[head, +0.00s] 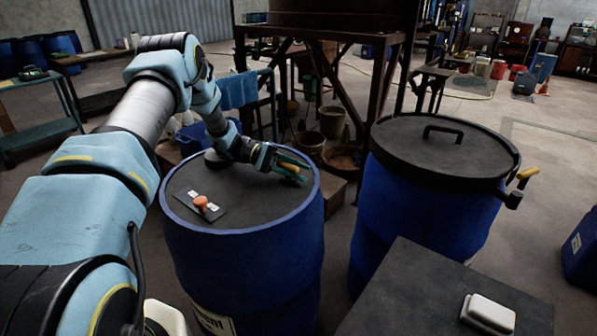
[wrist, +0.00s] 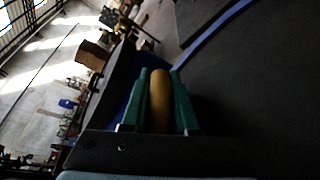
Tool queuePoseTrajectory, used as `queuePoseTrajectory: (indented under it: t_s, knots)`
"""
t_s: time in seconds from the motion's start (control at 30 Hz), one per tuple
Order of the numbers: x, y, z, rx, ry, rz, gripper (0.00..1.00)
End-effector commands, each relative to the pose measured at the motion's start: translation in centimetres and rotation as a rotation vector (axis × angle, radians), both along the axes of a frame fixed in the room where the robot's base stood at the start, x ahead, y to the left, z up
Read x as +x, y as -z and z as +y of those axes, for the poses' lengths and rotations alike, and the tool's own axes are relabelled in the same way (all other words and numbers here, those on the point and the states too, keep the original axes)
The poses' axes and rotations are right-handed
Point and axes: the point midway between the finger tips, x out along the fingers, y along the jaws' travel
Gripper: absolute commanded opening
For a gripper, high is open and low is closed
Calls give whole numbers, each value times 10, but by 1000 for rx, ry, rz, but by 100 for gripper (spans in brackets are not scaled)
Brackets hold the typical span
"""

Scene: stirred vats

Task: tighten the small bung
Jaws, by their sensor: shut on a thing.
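My gripper (head: 290,168) is low over the far right part of the blue drum's dark top (head: 245,210). In the wrist view its green fingers (wrist: 159,100) are shut on a yellow-brown, rounded handle (wrist: 159,92), which lies lengthwise between them. What the handle joins to is hidden. I cannot make out the small bung; it may be hidden by my gripper. A dark round piece (head: 216,158) stands on the drum top to the left of my gripper.
An orange knob on a small dark plate (head: 201,203) sits on the near part of the drum top. A second blue drum (head: 420,215) with a black handled lid stands at the right, its yellow-handled lever jutting right. A dark stand (head: 300,60) is behind.

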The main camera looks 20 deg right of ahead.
Motion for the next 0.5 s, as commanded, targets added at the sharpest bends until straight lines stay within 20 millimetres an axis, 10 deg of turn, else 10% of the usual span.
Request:
queuePoseTrajectory:
  t_s: [0.5]
  knots:
    - [0,-10,-1,-1,1,-3,40]
